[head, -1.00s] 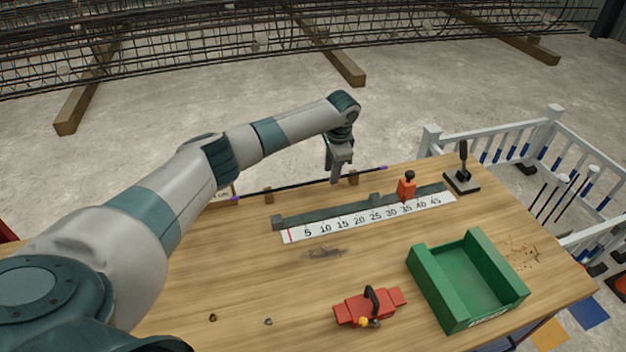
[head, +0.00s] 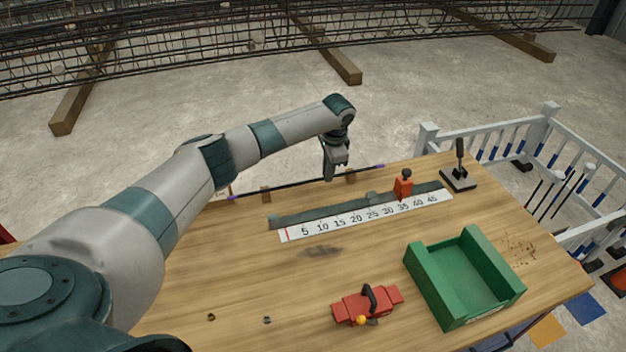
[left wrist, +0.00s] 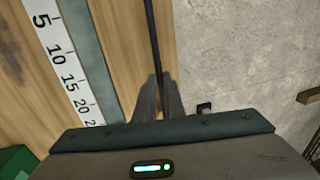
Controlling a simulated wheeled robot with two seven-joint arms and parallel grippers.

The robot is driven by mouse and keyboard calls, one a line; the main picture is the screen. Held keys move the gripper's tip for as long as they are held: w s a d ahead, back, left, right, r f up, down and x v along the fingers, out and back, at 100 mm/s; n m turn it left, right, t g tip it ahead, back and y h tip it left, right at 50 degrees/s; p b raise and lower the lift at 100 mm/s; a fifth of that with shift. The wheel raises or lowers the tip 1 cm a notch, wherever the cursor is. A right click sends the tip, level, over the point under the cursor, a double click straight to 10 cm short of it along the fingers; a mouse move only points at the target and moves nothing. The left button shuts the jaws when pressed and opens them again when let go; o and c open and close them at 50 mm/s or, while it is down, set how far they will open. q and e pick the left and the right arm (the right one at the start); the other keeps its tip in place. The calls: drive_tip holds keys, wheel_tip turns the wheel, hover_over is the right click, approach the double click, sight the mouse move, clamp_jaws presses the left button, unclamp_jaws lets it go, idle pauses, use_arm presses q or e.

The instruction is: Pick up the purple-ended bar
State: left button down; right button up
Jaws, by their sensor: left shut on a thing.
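The purple-ended bar (head: 295,184) is a thin dark rod with a purple tip at each end, lying along the far edge of the table by two small wooden blocks. My left gripper (head: 329,178) points down over it, right of its middle, and is shut on it. In the left wrist view the bar (left wrist: 152,40) runs down between the two fingers (left wrist: 158,100). The fingers hide the gripped stretch. I cannot tell whether the bar is clear of its blocks. My right gripper is not in view.
A grey rail with a number scale (head: 365,215) lies just in front, carrying an orange stop (head: 403,185). A black lever (head: 459,168) stands at the right corner. A green tray (head: 415,281) and a red clamp-like tool (head: 367,304) sit nearer. The front-left tabletop is mostly clear.

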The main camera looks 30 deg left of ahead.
use_arm(q)
drive_tip(key=shift+r, duration=0.1)
drive_tip(key=shift+w+r, duration=0.1)
drive_tip(key=shift+r, duration=0.35)
drive_tip(key=w+d+r+b, duration=0.3)
drive_tip(key=d+r+b, duration=0.2)
drive_tip(key=d+r, duration=0.5)
drive_tip(key=shift+w+d, duration=0.2)
drive_tip(key=shift+d, duration=0.35)
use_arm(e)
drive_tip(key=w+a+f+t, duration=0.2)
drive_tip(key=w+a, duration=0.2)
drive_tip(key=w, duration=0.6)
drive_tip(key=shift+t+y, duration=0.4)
use_arm(q)
drive_tip(key=shift+d, duration=0.1)
